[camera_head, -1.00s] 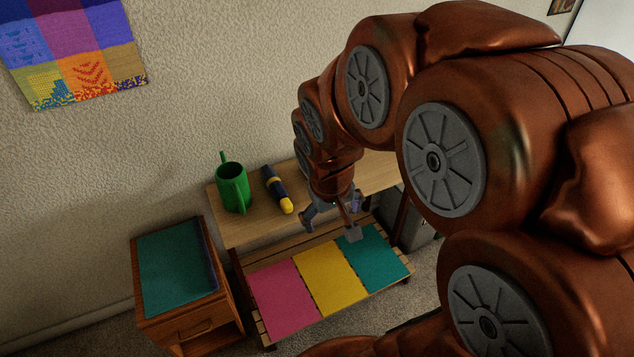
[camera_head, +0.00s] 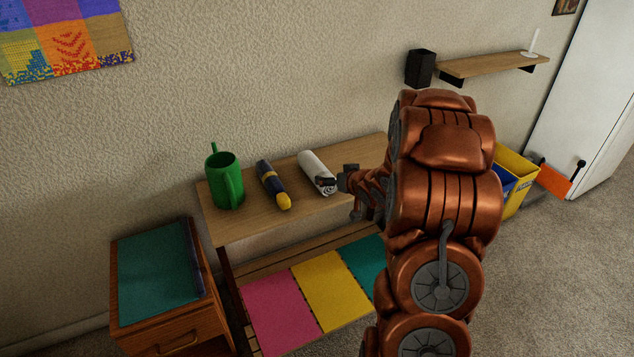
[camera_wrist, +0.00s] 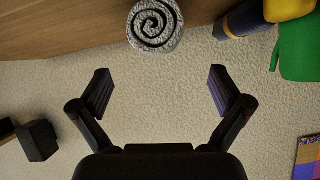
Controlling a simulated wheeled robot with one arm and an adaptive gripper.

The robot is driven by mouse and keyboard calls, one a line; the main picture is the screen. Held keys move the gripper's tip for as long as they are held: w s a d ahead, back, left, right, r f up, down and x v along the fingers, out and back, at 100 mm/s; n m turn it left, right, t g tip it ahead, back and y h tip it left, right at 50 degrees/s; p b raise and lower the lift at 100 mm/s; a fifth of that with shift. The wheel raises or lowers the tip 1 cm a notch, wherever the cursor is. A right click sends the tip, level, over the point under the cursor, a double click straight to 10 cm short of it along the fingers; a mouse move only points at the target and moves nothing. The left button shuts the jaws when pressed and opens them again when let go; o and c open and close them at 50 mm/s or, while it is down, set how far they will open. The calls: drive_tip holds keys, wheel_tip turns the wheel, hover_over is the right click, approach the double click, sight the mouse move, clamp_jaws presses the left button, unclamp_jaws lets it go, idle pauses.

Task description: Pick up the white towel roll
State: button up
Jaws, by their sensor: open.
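The white towel roll (camera_head: 315,168) lies on the wooden table (camera_head: 351,155), to the right of the blue and yellow torch-like object. Its spiral end shows at the top of the wrist view (camera_wrist: 155,26). My gripper (camera_head: 347,188) is just to the right of the roll's near end in the head view, with part of it overlapping that end. In the wrist view my gripper (camera_wrist: 159,82) has its two fingers wide apart with nothing between them. The roll is beyond the fingertips, roughly centred between them.
Below is a bench with pink, yellow and teal panels (camera_head: 322,290). A small cabinet (camera_head: 160,275) is at left. A shelf (camera_head: 490,66) is on the wall.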

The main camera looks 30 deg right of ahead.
sight(317, 171)
drive_tip(key=f, duration=0.1)
drive_tip(key=f+t+b, duration=0.1)
drive_tip(key=shift+w+d+f+y, duration=0.2)
drive_tip(key=shift+d+f+y, duration=0.05)
drive_tip(key=shift+f+y, duration=0.05)
drive_tip(key=shift+w+f, duration=0.2)
drive_tip(key=shift+w, duration=0.05)
drive_tip(key=shift+x, duration=1.1)
drive_tip(key=shift+b+x, duration=0.65)
drive_tip(key=shift+x, duration=1.95)
drive_tip(key=shift+r, duration=0.2)
drive_tip(key=c, duration=1.1)
